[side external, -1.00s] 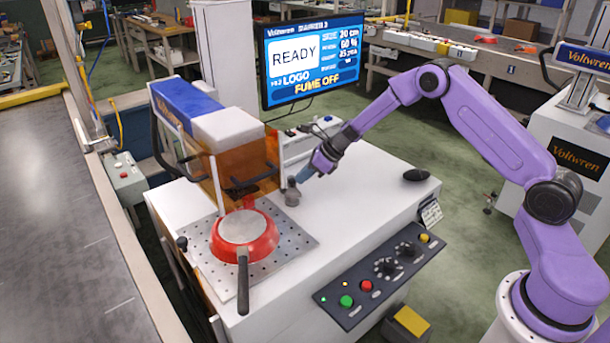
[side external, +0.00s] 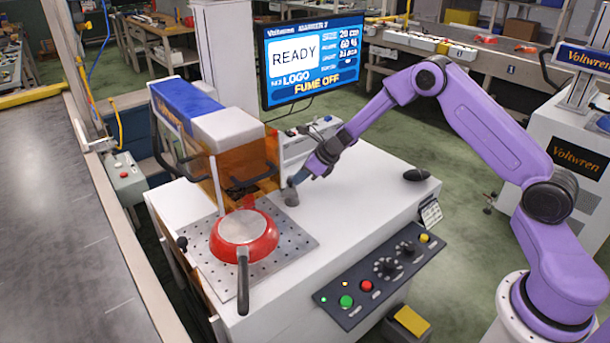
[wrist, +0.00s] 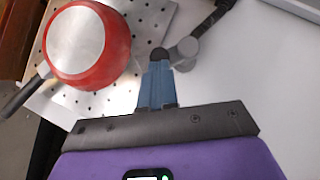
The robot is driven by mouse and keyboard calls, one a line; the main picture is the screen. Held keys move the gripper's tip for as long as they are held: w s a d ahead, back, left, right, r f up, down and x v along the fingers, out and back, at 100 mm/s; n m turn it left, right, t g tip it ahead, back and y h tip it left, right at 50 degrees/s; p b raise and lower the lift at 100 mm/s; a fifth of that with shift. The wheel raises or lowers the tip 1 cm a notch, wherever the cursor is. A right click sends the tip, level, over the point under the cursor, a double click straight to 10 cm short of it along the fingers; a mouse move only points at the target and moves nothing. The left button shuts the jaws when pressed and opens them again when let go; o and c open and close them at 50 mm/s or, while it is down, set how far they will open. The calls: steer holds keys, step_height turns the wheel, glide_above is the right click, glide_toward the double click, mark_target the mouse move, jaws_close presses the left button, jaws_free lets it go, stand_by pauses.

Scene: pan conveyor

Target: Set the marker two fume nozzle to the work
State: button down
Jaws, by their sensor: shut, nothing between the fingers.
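The fume nozzle (side external: 291,197) is a small grey cylindrical piece on the white cabinet top, right of the marker's orange shield. In the wrist view the grey nozzle (wrist: 184,53) is joined to a dark arm running up and right. My gripper (side external: 297,181) is shut and empty, its blue fingers close beside the nozzle. In the wrist view my gripper (wrist: 158,66) ends at a dark round knob, just left of the grey piece; I cannot tell whether they touch. A red pan (side external: 245,237) lies bottom up on the perforated plate (side external: 292,238). The marker screen (side external: 312,62) reads READY and FUME OFF.
The marker head (side external: 205,120) with its orange shield stands left of my gripper. A button panel (side external: 380,268) is on the cabinet's front. A black rounded object (side external: 416,175) lies at the right of the white top, which is otherwise mostly clear.

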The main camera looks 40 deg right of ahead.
mark_target(287, 190)
steer(key=a+m+h, duration=0.1)
steer(key=m, duration=0.1)
steer(key=w+a+m+t+h, duration=0.1)
steer(key=m+h, duration=0.1)
steer(key=m, duration=0.1)
steer(key=shift+a, duration=0.35)
steer(key=shift+w+a+m+h, duration=0.3)
steer(key=shift+m+h, duration=0.3)
steer(key=shift+m, duration=0.2)
steer(key=shift+w+a+m+h, duration=0.15)
steer(key=shift+w+m+h, duration=0.1)
steer(key=shift+m+h, duration=0.45)
steer(key=shift+d, duration=0.1)
